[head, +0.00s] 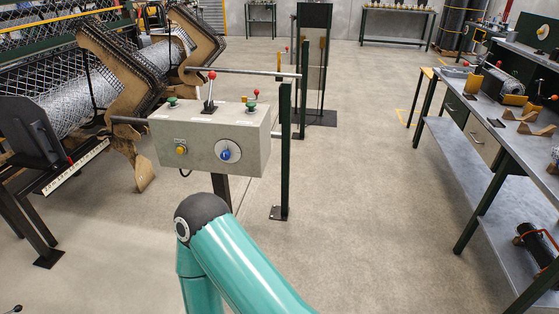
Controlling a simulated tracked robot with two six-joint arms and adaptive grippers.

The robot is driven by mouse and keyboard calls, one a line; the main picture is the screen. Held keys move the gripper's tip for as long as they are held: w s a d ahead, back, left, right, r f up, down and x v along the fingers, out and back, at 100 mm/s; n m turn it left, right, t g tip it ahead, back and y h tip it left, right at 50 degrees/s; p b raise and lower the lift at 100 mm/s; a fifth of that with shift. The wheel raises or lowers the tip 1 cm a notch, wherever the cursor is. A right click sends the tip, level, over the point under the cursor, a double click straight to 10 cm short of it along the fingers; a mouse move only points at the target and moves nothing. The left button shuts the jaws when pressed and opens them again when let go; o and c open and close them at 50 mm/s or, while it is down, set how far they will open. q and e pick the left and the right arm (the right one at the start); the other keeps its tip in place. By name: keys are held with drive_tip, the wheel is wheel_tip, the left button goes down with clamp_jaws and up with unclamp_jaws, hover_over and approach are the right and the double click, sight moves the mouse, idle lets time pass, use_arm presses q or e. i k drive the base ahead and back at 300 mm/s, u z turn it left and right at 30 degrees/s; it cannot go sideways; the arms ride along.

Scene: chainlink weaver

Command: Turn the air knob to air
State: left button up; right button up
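A grey control box (200,152) stands on a dark post left of the picture's middle. On its front is a blue knob (226,154) on a round white plate. The knob's marks are too small to read, so I cannot tell its setting. Left of it is a yellow button (181,150). On top are a red-tipped lever (210,90) and two green buttons (172,102) (251,106). A teal arm link of mine rises from the bottom, its dark joint below the box.
A weaving machine with rolled chainlink mesh (65,110) fills the upper left. A dark green post (285,150) stands just right of the box, with a horizontal bar (245,72) behind it. A workbench (480,120) with tools lines the right. The floor between is clear.

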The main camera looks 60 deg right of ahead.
sight(225, 155)
drive_tip(key=u, duration=0.45)
drive_tip(key=i, duration=0.15)
drive_tip(key=z, duration=1.5)
drive_tip(key=k, duration=0.3)
drive_tip(key=z, duration=1)
drive_tip(key=k, duration=0.9)
drive_tip(key=z, duration=1)
drive_tip(key=i, duration=0.25)
drive_tip(key=u, duration=1.2)
drive_tip(key=i, duration=1.25)
drive_tip(key=u, duration=0.95)
drive_tip(key=i, duration=0.85)
drive_tip(key=u, duration=0.1)
